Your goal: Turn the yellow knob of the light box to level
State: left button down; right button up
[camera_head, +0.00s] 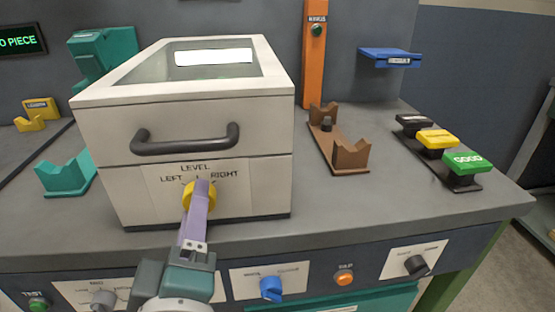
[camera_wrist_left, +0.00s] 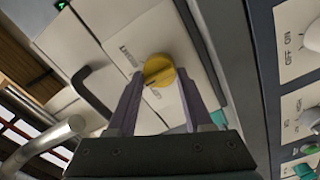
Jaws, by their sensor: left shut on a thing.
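The light box (camera_head: 254,120) is a cream case with a glazed top and a dark handle (camera_head: 186,139). Its yellow knob (camera_head: 211,197) sits low on the front, under a label plate reading LEFT, LEVEL and RIGHT. My left gripper (camera_head: 202,186) reaches up to the knob, and its purple fingers partly cover it in the head view. In the left wrist view the fingers stand on either side of the knob (camera_wrist_left: 159,70), shut on it. A dark mark shows on the knob's face, but I cannot tell which label it points at. My right gripper is not in view.
A brown cradle (camera_head: 351,156) and green, yellow and black buttons (camera_head: 466,163) stand right of the box. A teal cradle (camera_head: 67,174) stands left. A blue knob (camera_head: 271,289), an orange button (camera_head: 344,277) and a black knob (camera_head: 416,265) line the bench front.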

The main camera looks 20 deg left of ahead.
pick_arm(q)
jog(key=shift+c, duration=1.5)
grip_release()
jog(key=v, duration=1)
jog(key=shift+b, duration=0.4)
